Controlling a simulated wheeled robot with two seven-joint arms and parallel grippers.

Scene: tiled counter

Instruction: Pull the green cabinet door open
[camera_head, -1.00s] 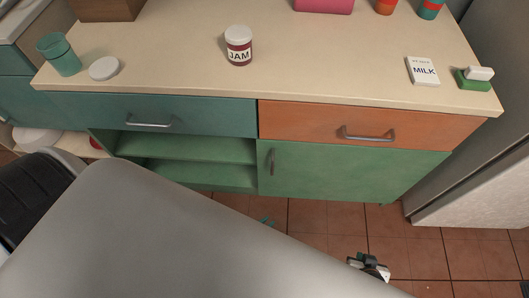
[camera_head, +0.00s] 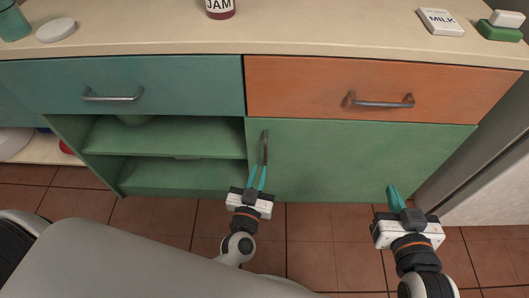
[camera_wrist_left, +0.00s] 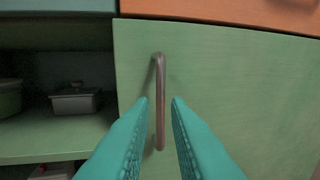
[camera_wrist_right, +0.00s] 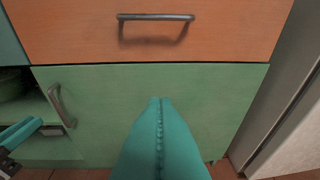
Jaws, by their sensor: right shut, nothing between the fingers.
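The green cabinet door (camera_head: 345,160) is shut, below the orange drawer. Its vertical metal handle (camera_head: 265,148) is near the door's left edge. My left gripper (camera_head: 258,178) is at the handle's lower part. In the left wrist view the handle (camera_wrist_left: 160,100) stands between its two open teal fingers (camera_wrist_left: 160,112), which do not appear to grip it. My right gripper (camera_head: 393,198) is shut and empty, in front of the door's right part. In the right wrist view its fingers (camera_wrist_right: 160,105) are together and the door (camera_wrist_right: 210,100) is behind them.
Above the door is the orange drawer (camera_head: 380,90) with a horizontal handle. Left of it are a teal drawer (camera_head: 190,85) and open green shelves (camera_head: 165,138). A pale appliance side (camera_head: 490,175) stands at the right. Tiled floor (camera_head: 330,250) lies in front.

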